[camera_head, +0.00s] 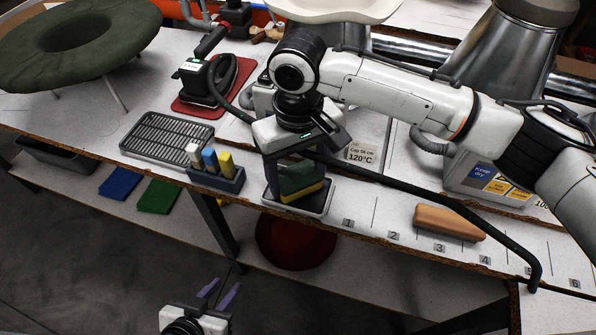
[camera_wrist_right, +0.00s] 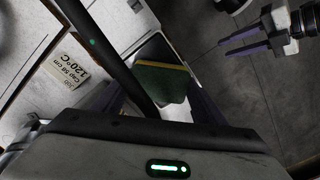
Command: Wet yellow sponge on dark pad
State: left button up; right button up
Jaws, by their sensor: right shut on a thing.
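The sponge (camera_head: 298,180) has a green upper part and a yellow lower layer. My right gripper (camera_head: 292,182) is shut on it and points down over the dark pad (camera_head: 324,203) in its pale tray near the table's front edge. The yellow layer is low over the pad; I cannot tell whether it touches. In the right wrist view the sponge (camera_wrist_right: 172,84) shows mostly green with a yellow edge, and the dark pad (camera_wrist_right: 154,47) shows behind it. My left gripper (camera_head: 219,294) is empty and open in front of the table, below its edge; it also shows in the right wrist view (camera_wrist_right: 228,45).
A blue-grey holder (camera_head: 222,180) with several coloured sticks and a grey grate (camera_head: 165,136) stand left of the pad. A black hose (camera_head: 440,199) runs across the table. A brown block (camera_head: 449,223) lies right, among numbered slots. An iron rests on a red mat (camera_head: 238,82).

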aim_at(298, 177)
jog(key=shift+f, duration=0.55)
dwell(0.4)
jog(key=shift+s+f+p, duration=0.1)
jog(key=shift+f+p, duration=0.05)
jog(key=shift+p, duration=0.55)
dwell(2.4)
notch_tip(298, 177, up, 3)
jog(key=p, duration=0.3)
jog(key=shift+f, duration=0.15)
notch_tip(298, 177, up, 2)
jog(key=shift+r+p, duration=0.25)
jog(key=shift+p, duration=0.85)
jog(key=shift+r, duration=1.05)
